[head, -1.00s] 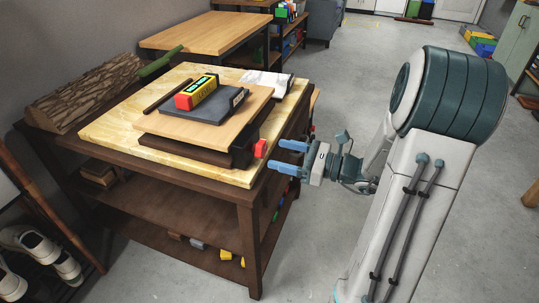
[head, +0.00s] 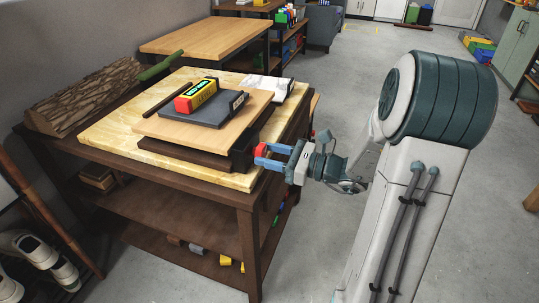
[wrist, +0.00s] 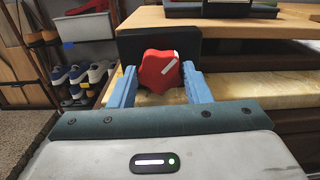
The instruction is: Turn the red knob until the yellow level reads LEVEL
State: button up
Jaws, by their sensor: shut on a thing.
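The red knob (wrist: 159,70) is star-shaped with a white line that slants up to the right. It sits on a black block (head: 241,152) at the right end of a wooden board assembly. My gripper (head: 268,155) has its blue fingers shut on the knob, one on each side, as the wrist view also shows (wrist: 160,88). The yellow level (head: 196,95), with red and dark display parts, lies on a dark grey plate (head: 212,112) on top of the board. The display text is too small to read in the head view.
The assembly rests on a yellowish slab (head: 105,134) on a dark wooden table (head: 225,193). A log (head: 85,95) and a dark rod (head: 167,99) lie to the left and behind. White paper (head: 272,85) lies at the back right. Open floor lies right of the table.

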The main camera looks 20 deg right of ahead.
jog(key=n+b, duration=0.1)
jog(key=n, duration=0.2)
jog(key=shift+f+n+b, duration=0.15)
jog(key=shift+n+b, duration=0.15)
jog(key=shift+n, duration=0.7)
jog(key=o, duration=1)
jog(key=shift+d, duration=0.1)
jog(key=p+v, duration=0.2)
jog(key=v, duration=1.1)
jog(key=shift+s+d, duration=0.2)
jog(key=shift+d, duration=0.05)
